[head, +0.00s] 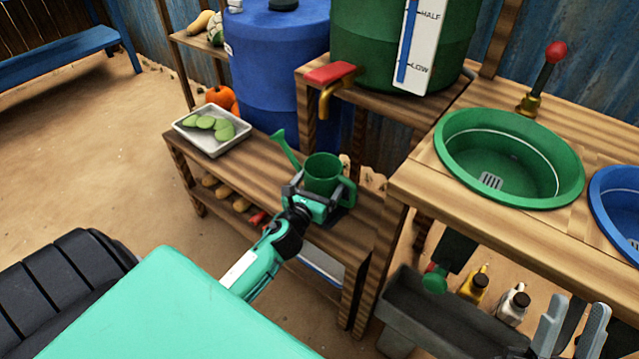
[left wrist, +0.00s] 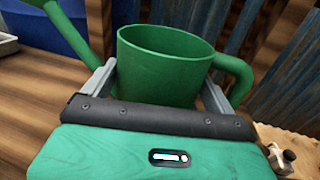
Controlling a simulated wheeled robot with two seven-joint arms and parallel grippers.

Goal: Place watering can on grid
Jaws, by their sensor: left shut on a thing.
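The green watering can (head: 322,172) is upright above the lower wooden bench, its spout pointing up and left. My left gripper (head: 318,198) is shut on its body, one finger on each side. The left wrist view shows the can (left wrist: 165,65) between the grey fingers, handle at right. A dark flat patch (head: 338,217), perhaps the grid, shows partly beneath the gripper. I cannot tell whether the can touches it or the bench. My right gripper (head: 574,332) shows at the bottom right, its grey fingers apart with nothing visible between them.
A red-handled brass tap (head: 330,82) on the green barrel (head: 400,45) sticks out above and behind the can. A white tray of green pieces (head: 210,130) lies left on the bench. A green basin (head: 508,160) sits in the higher counter at right.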

